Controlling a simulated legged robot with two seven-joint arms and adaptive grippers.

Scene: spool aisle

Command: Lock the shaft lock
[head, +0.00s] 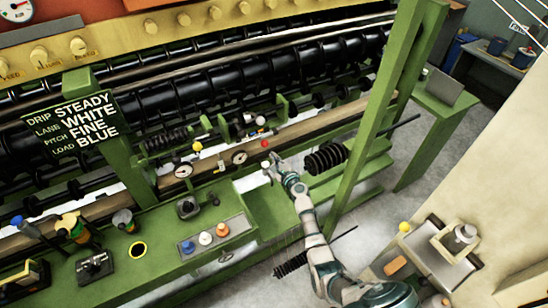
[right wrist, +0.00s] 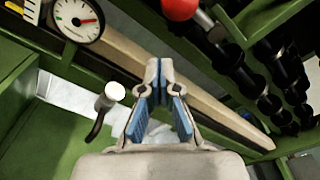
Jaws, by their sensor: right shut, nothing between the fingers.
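No part in view is labelled as the shaft lock, so I cannot tell which one it is. My right gripper (head: 275,163) reaches in front of the machine's wooden rail. In the right wrist view its blue-padded fingers (right wrist: 155,75) meet at the tips with nothing between them. A red ball knob (head: 265,143) sits just beyond the gripper; it also shows at the top of the right wrist view (right wrist: 181,7). A white-capped black lever (right wrist: 115,92) stands left of the fingers, apart from them. My left gripper is not in view.
Dial gauges (head: 183,170) line the wooden rail (head: 330,120). A green post (head: 390,105) rises right of my arm. A button panel (head: 216,235) lies on the green bench at left. A sign (head: 72,125) reads STEADY, WHITE, FINE, BLUE. Grey floor is open at right.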

